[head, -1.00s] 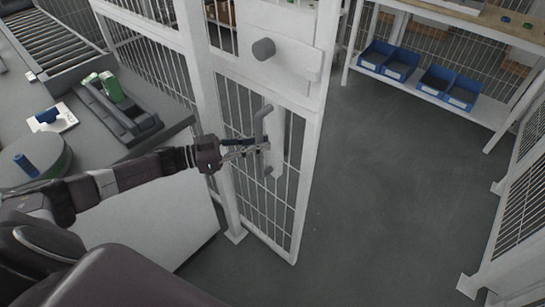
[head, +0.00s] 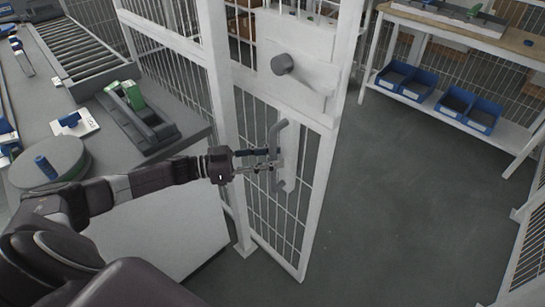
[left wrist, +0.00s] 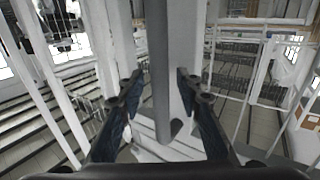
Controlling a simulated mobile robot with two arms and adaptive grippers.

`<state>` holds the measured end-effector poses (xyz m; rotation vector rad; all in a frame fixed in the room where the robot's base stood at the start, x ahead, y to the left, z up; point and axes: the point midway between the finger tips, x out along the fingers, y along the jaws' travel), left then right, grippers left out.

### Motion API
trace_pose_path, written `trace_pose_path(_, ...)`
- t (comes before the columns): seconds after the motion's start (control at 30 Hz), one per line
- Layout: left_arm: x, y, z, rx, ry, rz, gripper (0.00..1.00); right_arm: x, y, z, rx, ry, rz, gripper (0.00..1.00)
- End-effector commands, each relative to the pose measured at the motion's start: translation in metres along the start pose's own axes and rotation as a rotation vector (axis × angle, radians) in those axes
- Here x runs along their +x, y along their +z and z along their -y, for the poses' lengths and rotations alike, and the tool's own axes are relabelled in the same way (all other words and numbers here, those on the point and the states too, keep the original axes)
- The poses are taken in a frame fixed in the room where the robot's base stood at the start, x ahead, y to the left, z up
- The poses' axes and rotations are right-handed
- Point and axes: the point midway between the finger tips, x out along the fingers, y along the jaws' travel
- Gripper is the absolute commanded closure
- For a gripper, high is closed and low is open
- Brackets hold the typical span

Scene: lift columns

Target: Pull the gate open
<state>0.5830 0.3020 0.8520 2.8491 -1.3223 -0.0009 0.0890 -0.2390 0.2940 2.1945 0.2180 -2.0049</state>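The gate (head: 318,185) is a white-framed panel with thin vertical bars. It stands at an angle beside its white post (head: 221,100), with an open passage to its right. A grey upright bar handle (head: 275,135) sits on its face, below a round grey knob (head: 282,64). My left gripper (head: 272,158) is at the handle. In the left wrist view the handle (left wrist: 160,70) runs between the two fingers of my left gripper (left wrist: 158,88), with narrow gaps showing on both sides. The fingers look open around it. My right gripper is not in view.
A grey-topped counter (head: 110,150) with a conveyor (head: 85,55) and a round turntable (head: 72,172) lies left of the gate. Beyond the passage a shelf (head: 430,100) holds blue bins (head: 405,82). The grey floor (head: 390,200) in the passage is clear.

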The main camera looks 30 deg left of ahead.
Motion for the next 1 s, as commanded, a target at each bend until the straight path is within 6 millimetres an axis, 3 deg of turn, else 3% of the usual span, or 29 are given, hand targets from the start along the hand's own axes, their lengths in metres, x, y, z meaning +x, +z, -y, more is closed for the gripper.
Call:
trace_pose_path(0.43, -0.066, 0.002, 0.000, -0.001, -0.001, 0.004, 0.68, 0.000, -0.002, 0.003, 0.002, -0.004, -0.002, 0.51)
trace_pose_path(1.0, -0.073, 0.000, 0.000, 0.000, -0.001, 0.001, 0.68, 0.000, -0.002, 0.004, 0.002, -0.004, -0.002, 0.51)
